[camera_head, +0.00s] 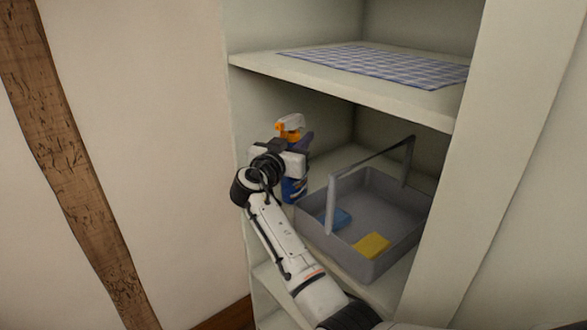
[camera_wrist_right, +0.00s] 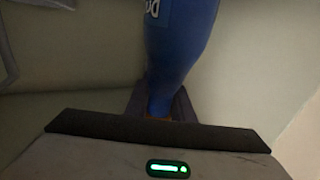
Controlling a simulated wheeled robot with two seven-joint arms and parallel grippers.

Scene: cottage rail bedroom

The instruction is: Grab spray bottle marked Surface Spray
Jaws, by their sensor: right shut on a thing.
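A blue spray bottle (camera_head: 292,188) with an orange and white trigger head stands upright on the middle shelf, to the left of a grey caddy. My right gripper (camera_head: 298,150) is shut on it. My gripper and wrist hide much of the bottle. In the right wrist view the blue bottle (camera_wrist_right: 178,50) rises from between the fingers (camera_wrist_right: 160,102). Only part of a pale mark shows at its top edge, so I cannot read the full label. My left gripper is not in view.
The grey caddy (camera_head: 350,249) with a raised handle holds a blue cloth or sponge (camera_head: 337,218) and a yellow one (camera_head: 371,245). An upper shelf (camera_head: 262,64) with a checked cloth (camera_head: 385,66) lies above the bottle. Cupboard walls close in both sides.

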